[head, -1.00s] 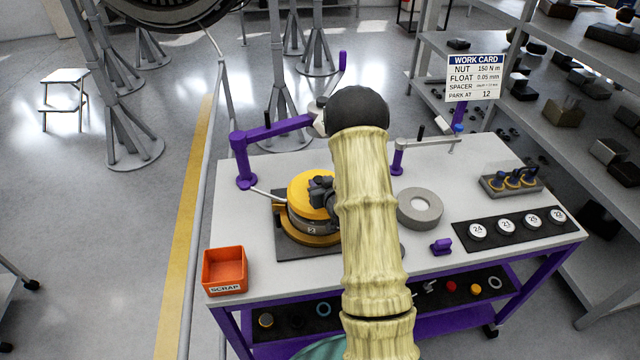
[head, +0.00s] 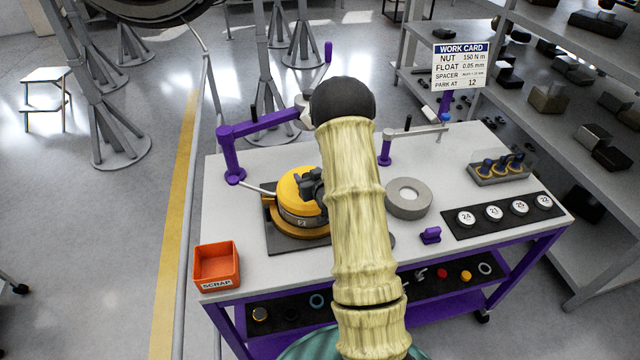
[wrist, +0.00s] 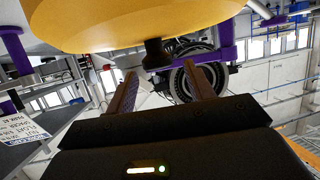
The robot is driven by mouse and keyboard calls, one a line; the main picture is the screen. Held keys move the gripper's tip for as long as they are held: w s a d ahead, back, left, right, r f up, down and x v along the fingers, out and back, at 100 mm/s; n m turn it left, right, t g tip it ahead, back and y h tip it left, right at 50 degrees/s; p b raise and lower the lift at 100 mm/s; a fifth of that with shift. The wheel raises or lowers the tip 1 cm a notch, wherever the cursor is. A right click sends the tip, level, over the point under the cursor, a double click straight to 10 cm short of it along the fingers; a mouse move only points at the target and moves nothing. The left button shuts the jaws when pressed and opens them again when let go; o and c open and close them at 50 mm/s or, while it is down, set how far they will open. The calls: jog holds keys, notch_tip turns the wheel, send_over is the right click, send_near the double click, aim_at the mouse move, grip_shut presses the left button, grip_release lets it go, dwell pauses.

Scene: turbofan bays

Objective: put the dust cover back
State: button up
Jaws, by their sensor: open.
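A round yellow cover (head: 296,188), which I take as the dust cover, sits on a grey ring body marked 2 on a gold base over a dark mat. In the wrist view the yellow cover (wrist: 140,22) fills the top, with a black knob (wrist: 157,52) on its face. My gripper (head: 314,186) is beside the cover's right part in the head view, partly hidden by my arm. In the wrist view my gripper (wrist: 160,80) is open, with its two fingers apart and the knob in line with the gap beyond them. I cannot tell whether they touch.
A purple arm (head: 260,127) stands behind the cover.

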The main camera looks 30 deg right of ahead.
jog(key=shift+r+p, duration=0.4)
jog(key=shift+r, duration=0.2)
jog(key=b+v, duration=0.4)
jog(key=v, duration=0.7)
jog(key=shift+s, duration=0.45)
jog(key=shift+a, duration=0.15)
jog(key=s+a+r+n+g+y, duration=0.1)
jog(key=s+a+r+g, duration=0.1)
jog(key=s+a+g, duration=0.9)
jog(key=s+a, duration=0.4)
jog(key=a, duration=0.1)
jog(key=shift+a+r, duration=0.2)
jog(key=shift+r, duration=0.2)
